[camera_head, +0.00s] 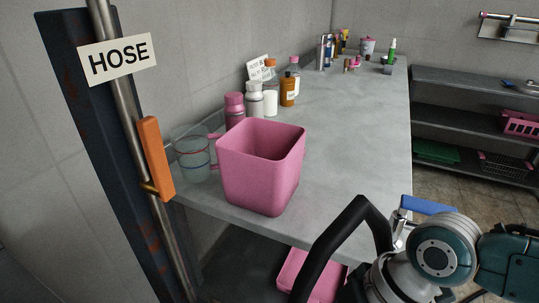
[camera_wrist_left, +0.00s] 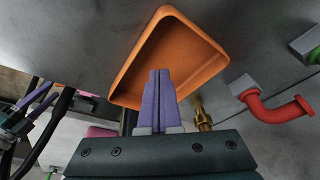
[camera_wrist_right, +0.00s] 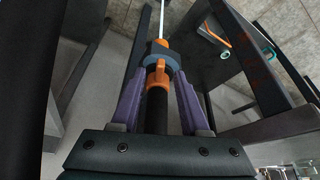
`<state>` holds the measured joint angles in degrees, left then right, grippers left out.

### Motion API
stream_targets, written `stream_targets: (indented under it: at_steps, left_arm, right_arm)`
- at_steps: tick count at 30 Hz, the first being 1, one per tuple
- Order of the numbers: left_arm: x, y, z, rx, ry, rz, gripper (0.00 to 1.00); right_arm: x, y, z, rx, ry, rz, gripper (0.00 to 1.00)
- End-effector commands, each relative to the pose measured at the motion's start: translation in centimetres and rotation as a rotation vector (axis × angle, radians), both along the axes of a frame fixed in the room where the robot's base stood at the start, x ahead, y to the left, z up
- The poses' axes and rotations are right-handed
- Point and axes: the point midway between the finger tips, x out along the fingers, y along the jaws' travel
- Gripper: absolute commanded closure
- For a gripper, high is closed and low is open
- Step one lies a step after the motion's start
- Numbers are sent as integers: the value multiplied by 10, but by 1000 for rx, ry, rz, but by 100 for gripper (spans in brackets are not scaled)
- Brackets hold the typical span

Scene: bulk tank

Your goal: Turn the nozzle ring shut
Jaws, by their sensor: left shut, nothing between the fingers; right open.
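In the right wrist view a nozzle on a black hose (camera_wrist_right: 156,112) has a blue-grey ring (camera_wrist_right: 153,60) with orange parts above and below it. I cannot tell exactly which part turns. A thin pale line runs from the nozzle's tip; it may be water. My right gripper (camera_wrist_right: 161,74) is open, with one finger on each side of the nozzle and hose; contact is not clear. My left gripper (camera_wrist_left: 160,72) is shut and empty, in front of an open orange container (camera_wrist_left: 190,62) in the left wrist view. Neither gripper's fingers show in the head view.
A pink bucket (camera_head: 255,175) and a clear jug (camera_head: 191,160) stand at the near end of the grey counter (camera_head: 350,130). A post with a HOSE sign (camera_head: 119,60) and an orange handle (camera_head: 155,158) is at left. A red pipe (camera_wrist_left: 272,108) is beside the orange container.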

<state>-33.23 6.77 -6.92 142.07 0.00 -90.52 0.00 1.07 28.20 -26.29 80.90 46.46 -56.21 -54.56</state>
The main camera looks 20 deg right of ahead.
Motion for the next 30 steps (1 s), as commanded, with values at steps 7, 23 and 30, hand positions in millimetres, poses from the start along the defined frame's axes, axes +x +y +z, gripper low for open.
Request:
stream_targets:
  at_steps: [7,23,30]
  left_arm:
    - [0,2,-8,6,-1,-3,100]
    - [0,2,-8,6,-1,-3,100]
    - [0,0,-8,1,-1,0,100]
  right_arm:
    - [4,7,-19,1,0,0,55]
    - [3,7,-19,0,0,-1,88]
    - [3,7,-19,0,0,-1,100]
